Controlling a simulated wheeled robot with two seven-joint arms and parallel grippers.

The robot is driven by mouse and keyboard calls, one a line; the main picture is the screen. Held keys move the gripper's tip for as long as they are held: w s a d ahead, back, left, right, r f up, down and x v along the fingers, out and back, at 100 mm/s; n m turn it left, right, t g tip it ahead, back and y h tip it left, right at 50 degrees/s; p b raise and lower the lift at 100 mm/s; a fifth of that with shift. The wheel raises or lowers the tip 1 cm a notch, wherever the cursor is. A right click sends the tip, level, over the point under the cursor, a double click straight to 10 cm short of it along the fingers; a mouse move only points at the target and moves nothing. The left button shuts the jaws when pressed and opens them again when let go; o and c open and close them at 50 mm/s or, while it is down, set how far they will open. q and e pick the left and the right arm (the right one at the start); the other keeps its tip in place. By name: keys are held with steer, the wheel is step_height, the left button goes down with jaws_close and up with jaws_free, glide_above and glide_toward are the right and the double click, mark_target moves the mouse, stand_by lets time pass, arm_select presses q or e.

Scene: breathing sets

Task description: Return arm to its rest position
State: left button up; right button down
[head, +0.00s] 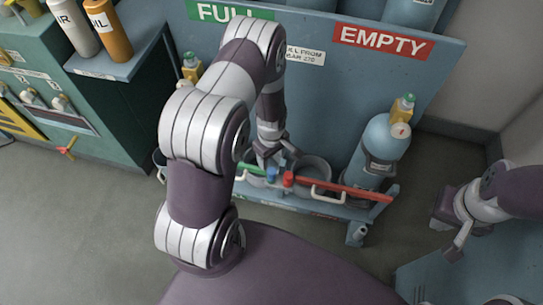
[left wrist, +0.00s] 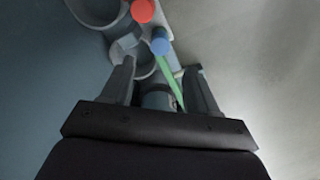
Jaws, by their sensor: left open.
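My left arm reaches across the head view, and its gripper (head: 268,158) points down at the low front of the blue rack (head: 335,95). In the left wrist view the gripper (left wrist: 165,95) has its fingers apart, with no object clearly held. A blue knob (left wrist: 160,40), a red knob (left wrist: 143,11) and a green bar (left wrist: 172,82) lie just beyond them. A grey round part shows between the fingers; I cannot tell whether they touch it. My right gripper (head: 456,228) hangs at the right, away from the rack; its jaw opening is unclear.
A blue-grey cylinder (head: 378,150) with a yellow-green valve stands under the EMPTY sign (head: 382,41). A red bar (head: 345,188) crosses the rack's front. The floor (head: 75,220) at left is clear.

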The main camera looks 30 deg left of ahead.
arm_select(q)
step_height(320, 180, up, 12)
steer(key=p, duration=0.4)
